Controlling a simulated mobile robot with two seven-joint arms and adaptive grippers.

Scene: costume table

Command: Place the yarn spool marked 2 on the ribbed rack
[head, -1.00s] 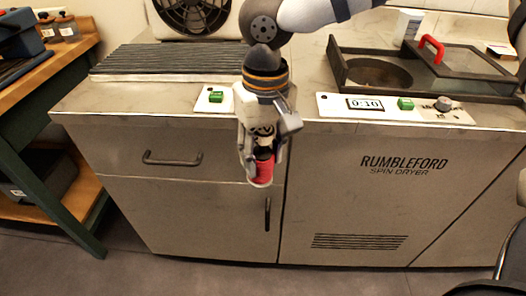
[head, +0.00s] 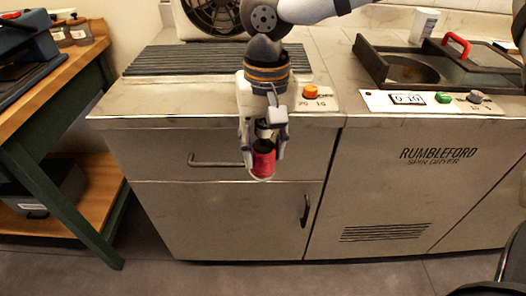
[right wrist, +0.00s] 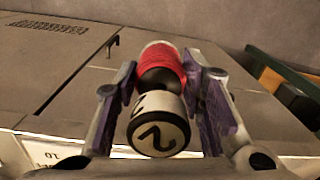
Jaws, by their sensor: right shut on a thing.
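The yarn spool marked 2 (right wrist: 160,128) has red yarn and a pale end face with a black 2, clear in the right wrist view. My right gripper (head: 262,150) is shut on it, one finger on each side. The red spool (head: 263,163) hangs in the head view in front of the cabinet, below the counter edge. The ribbed rack (head: 190,60) is a dark grooved panel lying on the counter behind and left of the gripper. My arm hides part of its right side. My left gripper does not show.
A spin dryer with a dark-framed lid (head: 470,70) is built into the counter at right. An orange knob (head: 310,92) sits on a panel near the counter's front edge. A fan (head: 215,15) stands behind the rack. A wooden workbench (head: 60,80) stands at left.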

